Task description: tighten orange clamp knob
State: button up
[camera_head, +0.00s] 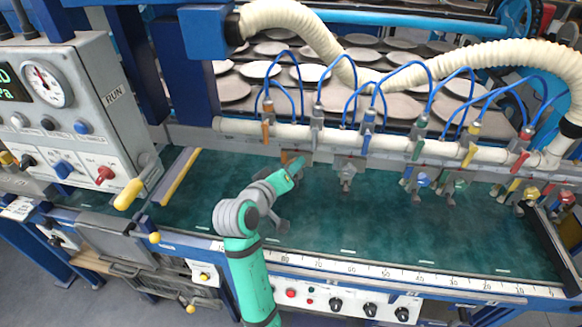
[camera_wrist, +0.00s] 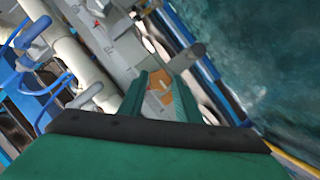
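The orange clamp knob (camera_head: 284,157) shows at the back edge of the green bed in the head view, partly hidden by my gripper (camera_head: 297,168). In the wrist view, the orange knob (camera_wrist: 154,76) lies ahead of and between the two green fingers of my gripper (camera_wrist: 161,88). The fingers stand apart, with the knob and part of its grey clamp visible in the gap. I cannot tell whether either finger touches the knob. The grey clamp body (camera_wrist: 187,57) sticks out to the right of the knob.
White pipe (camera_head: 340,133) and blue hoses run above. A control box (camera_head: 65,110) stands left. The green bed (camera_head: 390,225) is clear in front.

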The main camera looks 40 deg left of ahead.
jog(key=shift+o, duration=1.2)
jog(key=v, duration=1.1)
